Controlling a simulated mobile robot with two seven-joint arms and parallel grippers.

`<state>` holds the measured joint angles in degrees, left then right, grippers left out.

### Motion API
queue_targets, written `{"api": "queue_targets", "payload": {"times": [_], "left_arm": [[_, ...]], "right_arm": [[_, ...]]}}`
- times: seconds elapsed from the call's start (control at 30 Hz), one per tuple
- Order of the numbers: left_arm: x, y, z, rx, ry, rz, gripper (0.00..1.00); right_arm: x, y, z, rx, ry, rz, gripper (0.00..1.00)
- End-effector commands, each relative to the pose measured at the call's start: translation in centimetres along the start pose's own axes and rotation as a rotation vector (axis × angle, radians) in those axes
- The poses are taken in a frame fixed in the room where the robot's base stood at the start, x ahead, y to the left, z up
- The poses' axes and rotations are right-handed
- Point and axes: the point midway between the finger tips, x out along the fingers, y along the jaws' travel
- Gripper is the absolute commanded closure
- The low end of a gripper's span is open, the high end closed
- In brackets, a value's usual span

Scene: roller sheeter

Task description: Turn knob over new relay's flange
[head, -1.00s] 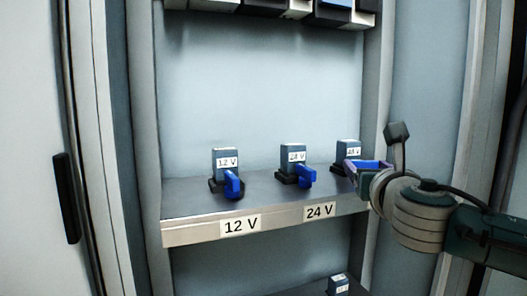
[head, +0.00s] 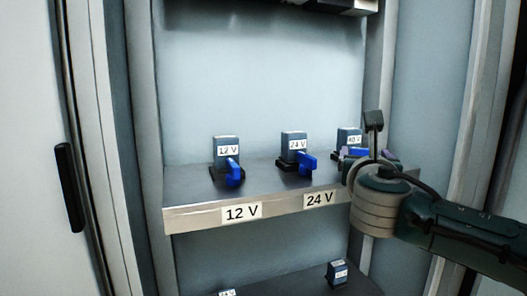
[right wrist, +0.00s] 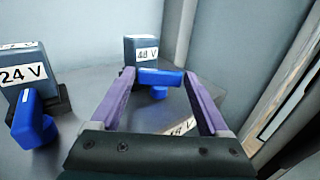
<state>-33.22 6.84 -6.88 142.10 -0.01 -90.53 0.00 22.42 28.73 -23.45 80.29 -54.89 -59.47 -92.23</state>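Three dark blue-grey relays stand on the shelf (head: 265,185): the 12 V relay (head: 226,144), the 24 V relay (head: 294,139) and, at the right end, one (head: 349,134) that reads 48 V in the right wrist view (right wrist: 143,47). Each has a blue knob low on its front. My right gripper (right wrist: 158,76) is open, its purple fingers on either side of the 48 V relay's knob (right wrist: 160,77). The knob lies crosswise between the fingertips; whether they touch it I cannot tell. My wrist hides most of this in the head view. My left gripper is not in view.
The 24 V relay (right wrist: 22,75) and its knob (right wrist: 34,126) are close left of my right gripper. The cabinet's right post (head: 380,70) is close by on the other side. Loose relays, one of them at the right (head: 337,272), are on the lower shelf.

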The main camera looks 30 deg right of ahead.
Motion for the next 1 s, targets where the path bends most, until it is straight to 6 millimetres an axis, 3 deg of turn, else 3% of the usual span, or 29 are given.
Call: {"api": "queue_targets", "payload": {"times": [0.17,0.47,0.8,1.0], "left_arm": [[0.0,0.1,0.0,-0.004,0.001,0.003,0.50],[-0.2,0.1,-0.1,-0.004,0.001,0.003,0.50],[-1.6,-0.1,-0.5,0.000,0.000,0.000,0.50],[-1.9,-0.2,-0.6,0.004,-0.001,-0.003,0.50]], "right_arm": [[0.0,0.0,0.0,0.000,0.000,0.000,0.00],[-0.4,0.0,0.0,-0.001,0.001,0.001,0.00],[-6.7,0.1,0.0,0.000,0.004,0.004,0.00],[-9.4,0.0,0.0,0.000,0.002,0.002,0.00]]}}
